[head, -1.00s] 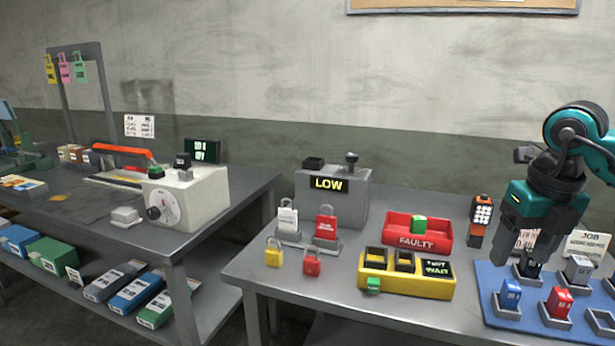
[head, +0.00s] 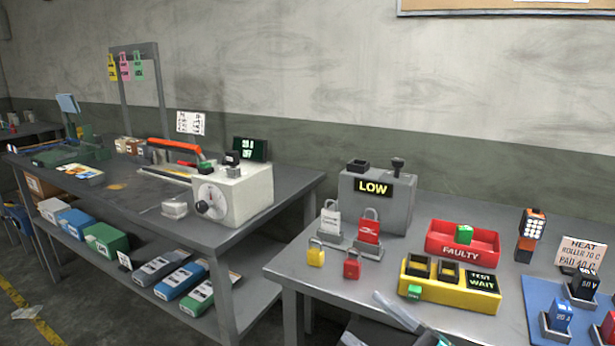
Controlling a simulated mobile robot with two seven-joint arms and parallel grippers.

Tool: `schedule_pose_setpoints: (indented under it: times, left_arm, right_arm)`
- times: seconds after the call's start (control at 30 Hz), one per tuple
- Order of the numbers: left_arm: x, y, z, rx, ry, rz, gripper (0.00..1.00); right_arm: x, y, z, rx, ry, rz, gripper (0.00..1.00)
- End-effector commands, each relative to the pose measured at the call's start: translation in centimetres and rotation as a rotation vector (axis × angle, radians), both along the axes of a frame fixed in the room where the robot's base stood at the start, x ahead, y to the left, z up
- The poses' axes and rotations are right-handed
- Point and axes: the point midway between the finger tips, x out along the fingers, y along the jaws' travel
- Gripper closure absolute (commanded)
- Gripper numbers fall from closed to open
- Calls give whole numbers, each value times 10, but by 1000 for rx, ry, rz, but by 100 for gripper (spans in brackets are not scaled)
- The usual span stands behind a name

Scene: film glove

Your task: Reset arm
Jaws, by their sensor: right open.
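My right gripper (head: 366,317) shows at the bottom edge, low in front of the right-hand table (head: 312,267). Its two grey fingers are apart with nothing visible between them; most of its body is cut off by the frame. My left gripper is not in view. On the left bench (head: 82,196) stands a cream machine (head: 250,196) with a round dial and a long orange-red arm (head: 172,147) to its left. The arm lies nearly level, sloping down at its right end. I cannot tell whether it is the arm the task names.
The right table holds a grey LOW box (head: 398,208), red and yellow padlocks (head: 352,265), a red FAULTY tray (head: 435,248), a yellow TEST WAIT block (head: 450,298) and a blue mat (head: 535,290) with blocks. Floor at lower left is mostly clear.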

Motion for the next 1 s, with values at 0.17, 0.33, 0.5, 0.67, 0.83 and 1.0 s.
schedule_pose_setpoints:
  times: [0.17, 0.33, 0.5, 0.67, 0.83, 1.0]
  left_arm:
    - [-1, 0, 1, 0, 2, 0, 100]
    - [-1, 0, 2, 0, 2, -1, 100]
    - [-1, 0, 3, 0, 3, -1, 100]
    - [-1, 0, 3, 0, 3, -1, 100]
    - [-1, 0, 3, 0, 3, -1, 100]
    - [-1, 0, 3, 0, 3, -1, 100]
  right_arm:
    - [-15, -42, -95, 219, 464, -336, 32]
    - [-71, -71, -191, 321, 888, -575, 32]
    - [-121, -78, -240, 358, 1134, -681, 32]
    - [-135, -80, -252, 366, 1201, -706, 32]
    - [-135, -80, -252, 366, 1201, -706, 32]
    - [-135, -80, -252, 366, 1201, -706, 32]
